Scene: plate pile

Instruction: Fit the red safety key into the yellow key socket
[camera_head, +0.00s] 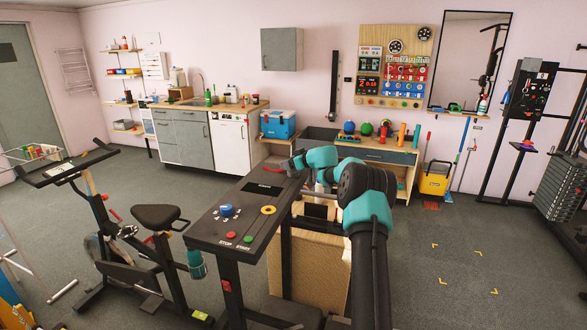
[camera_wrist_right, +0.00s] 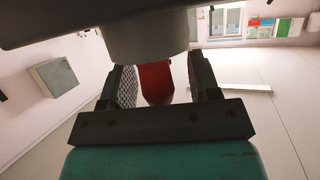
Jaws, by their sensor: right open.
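The yellow key socket (camera_head: 268,210) is a ring on the dark console top, near its right edge. A red piece that looks like the safety key (camera_wrist_right: 155,82) sits between the fingers of my right gripper (camera_wrist_right: 160,92) in the right wrist view, with a gap to the right finger. The fingers are open around it. In the head view the right gripper (camera_head: 286,165) is over the far end of the console, and a small red patch (camera_head: 272,169) shows beside it. Whether the key rests on something is hidden. My left gripper is out of view.
The console (camera_head: 235,217) also carries a blue knob (camera_head: 227,211), a red button (camera_head: 231,235) and a green button (camera_head: 248,239). An exercise bike (camera_head: 155,217) stands to its left. A workbench (camera_head: 380,153) is behind.

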